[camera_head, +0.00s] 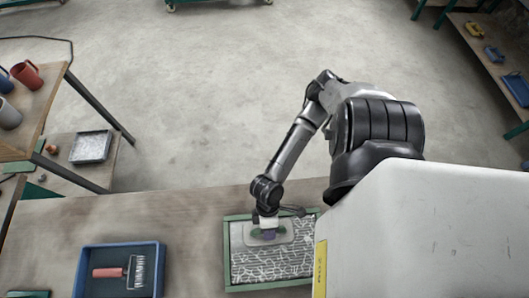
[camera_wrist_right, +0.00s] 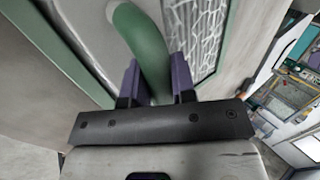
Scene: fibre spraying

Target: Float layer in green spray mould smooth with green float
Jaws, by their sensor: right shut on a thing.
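The green spray mould (camera_head: 227,262) lies on the bench with a grey layer (camera_head: 270,265) inside, marked by a pale web of cracks or fibres. The green float (camera_head: 283,230) is at the upper part of the mould, its pale plate over the layer. My right gripper (camera_head: 265,228) is shut on the float's green handle, which also shows between the purple fingers of the gripper (camera_wrist_right: 157,82) in the right wrist view. The mould's green edge (camera_wrist_right: 213,60) shows there too. Whether the plate touches the layer I cannot tell. My left gripper is not in view.
A blue tray (camera_head: 158,252) with a red-handled roller (camera_head: 120,271) stands left of the mould on the workbench (camera_head: 190,215). A side table at left holds jugs (camera_head: 27,75); a tray (camera_head: 91,147) sits on a lower shelf. Bare bench lies between blue tray and mould.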

